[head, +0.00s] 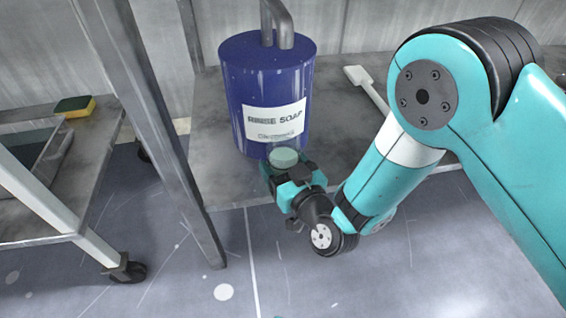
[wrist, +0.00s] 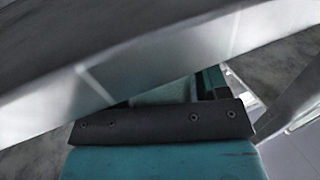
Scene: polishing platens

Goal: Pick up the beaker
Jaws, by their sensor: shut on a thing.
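The beaker (head: 284,157) shows in the head view as a small clear vessel with a pale green top, just in front of the blue rinse soap drum. My gripper (head: 288,174) is shut on it, and the jaws hide most of its lower part. The beaker looks roughly upright. In the wrist view a teal jaw with a dark pad (wrist: 165,122) fills the lower middle, and a pale green patch shows behind it. I cannot tell from these views whether the beaker's base touches the bench.
The drum (head: 265,85) stands close behind the beaker on the grey bench (head: 215,165). A white scraper-like tool (head: 366,88) lies to the right. A metal post (head: 165,130) rises at the left. Beyond it is a wheeled cart (head: 60,215) with a yellow-green sponge (head: 75,106).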

